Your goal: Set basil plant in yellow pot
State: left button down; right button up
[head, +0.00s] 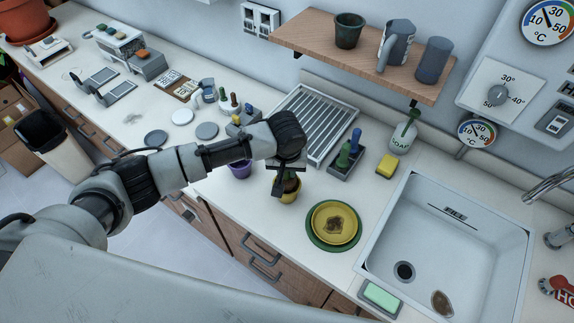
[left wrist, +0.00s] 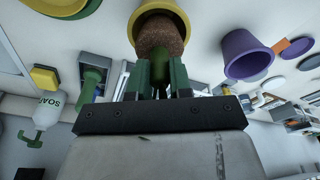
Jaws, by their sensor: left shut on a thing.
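My left gripper (head: 286,177) points down and is shut on the green stem of the basil plant (left wrist: 160,66). The plant's brown root ball (left wrist: 160,38) shows beyond the fingers in the left wrist view. The yellow pot (head: 290,196) stands on the counter directly under the gripper. In the left wrist view the yellow pot (left wrist: 147,18) has its mouth behind the root ball, which overlaps the rim. I cannot tell how deep the root ball sits in it. My gripper hides much of the plant in the head view. My right gripper is not in view.
A purple pot (head: 240,169) stands just left of the yellow pot. The sink (head: 455,235) is farther right, and a drying rack (head: 315,122) lies behind.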

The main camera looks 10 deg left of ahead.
aim_at(287, 178)
pick_arm(q)
jog(key=shift+f+b, duration=0.85)
jog(key=shift+f, duration=1.4)
jog(key=shift+c, duration=2.4)
grip_release()
jog(key=shift+r, duration=0.1)
